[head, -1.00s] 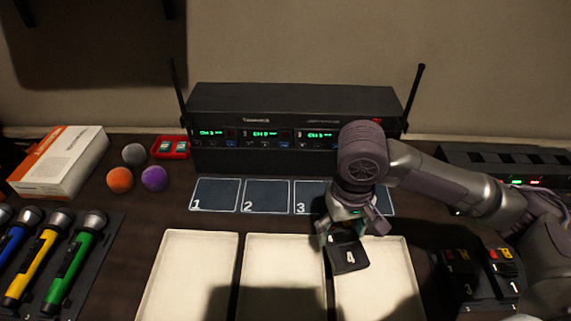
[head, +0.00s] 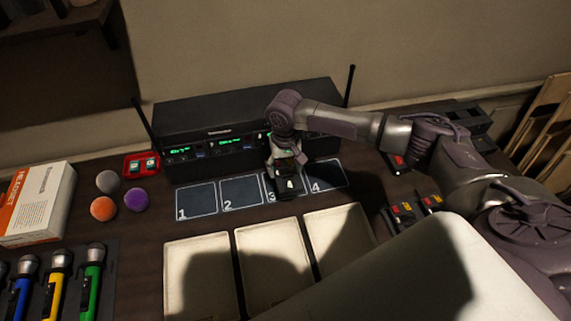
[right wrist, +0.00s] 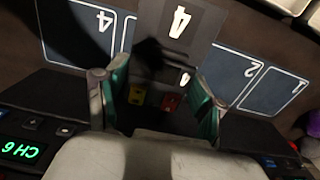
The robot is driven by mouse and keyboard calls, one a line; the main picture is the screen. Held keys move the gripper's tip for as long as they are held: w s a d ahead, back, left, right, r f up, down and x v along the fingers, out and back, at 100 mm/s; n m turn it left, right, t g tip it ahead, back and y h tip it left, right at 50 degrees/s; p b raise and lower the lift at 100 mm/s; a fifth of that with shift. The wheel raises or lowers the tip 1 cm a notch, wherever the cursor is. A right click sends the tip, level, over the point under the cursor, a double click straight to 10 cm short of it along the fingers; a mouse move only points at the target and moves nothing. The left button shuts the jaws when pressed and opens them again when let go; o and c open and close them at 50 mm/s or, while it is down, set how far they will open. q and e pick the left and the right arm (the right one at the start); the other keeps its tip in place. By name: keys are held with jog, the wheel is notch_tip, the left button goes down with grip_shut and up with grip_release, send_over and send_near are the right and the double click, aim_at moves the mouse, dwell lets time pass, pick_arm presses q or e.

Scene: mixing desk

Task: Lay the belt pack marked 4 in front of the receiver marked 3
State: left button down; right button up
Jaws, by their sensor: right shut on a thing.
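The belt pack marked 4 (head: 288,186) is dark with a white 4 on its face. My right gripper (head: 284,167) is shut on it, over the square marked 3 (head: 269,188) in front of the receiver rack (head: 225,110). In the right wrist view the pack (right wrist: 196,25) is between the teal fingertips (right wrist: 160,90), with a yellow and a red patch at its near end. The pack covers most of square 3. I cannot tell whether it touches the surface. The receiver unit behind the gripper is partly hidden. My left gripper is not in view.
Squares 1 (head: 196,201), 2 (head: 242,190) and 4 (head: 328,176) are empty. Pale trays (head: 198,270) lie in front. Other belt packs (head: 432,202) stand right. Balls (head: 136,200), a box (head: 38,205) and flashlight-shaped handhelds (head: 92,275) are left. Antennas (head: 350,100) rise from the rack.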

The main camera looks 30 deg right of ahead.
jog(key=shift+d+f+b, duration=0.1)
jog(key=shift+f+b, duration=0.6)
notch_tip(320, 180, down, 2)
jog(key=b, duration=0.3)
jog(key=shift+f, duration=0.25)
jog(key=shift+f+b, duration=0.35)
jog(key=shift+f, duration=0.75)
jog(key=shift+p, duration=0.8)
jog(key=shift+p, duration=0.35)
jog(key=shift+f, duration=0.6)
dwell(0.4)
